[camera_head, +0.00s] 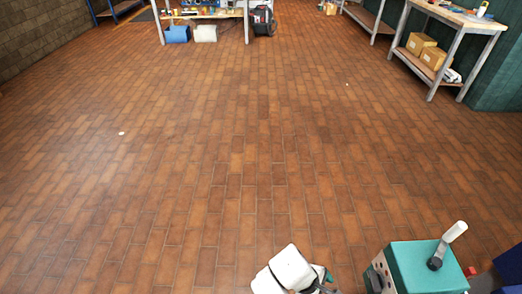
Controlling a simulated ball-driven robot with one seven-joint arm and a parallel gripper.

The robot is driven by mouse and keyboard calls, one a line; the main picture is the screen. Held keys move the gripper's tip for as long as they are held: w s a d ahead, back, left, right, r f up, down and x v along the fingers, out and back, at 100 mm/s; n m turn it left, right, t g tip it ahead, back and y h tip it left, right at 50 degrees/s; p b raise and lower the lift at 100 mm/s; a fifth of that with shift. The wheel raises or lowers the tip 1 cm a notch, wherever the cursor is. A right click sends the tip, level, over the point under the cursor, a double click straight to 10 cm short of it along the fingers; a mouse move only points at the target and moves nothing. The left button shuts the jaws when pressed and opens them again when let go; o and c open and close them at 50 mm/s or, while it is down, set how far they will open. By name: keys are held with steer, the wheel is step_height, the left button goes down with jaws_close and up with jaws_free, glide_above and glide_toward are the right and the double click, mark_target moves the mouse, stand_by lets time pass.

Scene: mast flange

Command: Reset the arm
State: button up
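White, rounded parts with some teal and dark detail show at the bottom middle edge and look like part of my arm. They are cut off by the picture's lower edge. I see no gripper fingers, so whether my gripper is open or shut does not show. Nothing is seen held.
Brown tiled floor (240,150) lies wide and clear ahead. A teal box (418,267) with a white-handled lever stands at bottom right; I cannot tell if it is mine. A workbench (200,13) stands at the back, and another bench (465,17) with cardboard boxes (421,44) on its shelf at right.

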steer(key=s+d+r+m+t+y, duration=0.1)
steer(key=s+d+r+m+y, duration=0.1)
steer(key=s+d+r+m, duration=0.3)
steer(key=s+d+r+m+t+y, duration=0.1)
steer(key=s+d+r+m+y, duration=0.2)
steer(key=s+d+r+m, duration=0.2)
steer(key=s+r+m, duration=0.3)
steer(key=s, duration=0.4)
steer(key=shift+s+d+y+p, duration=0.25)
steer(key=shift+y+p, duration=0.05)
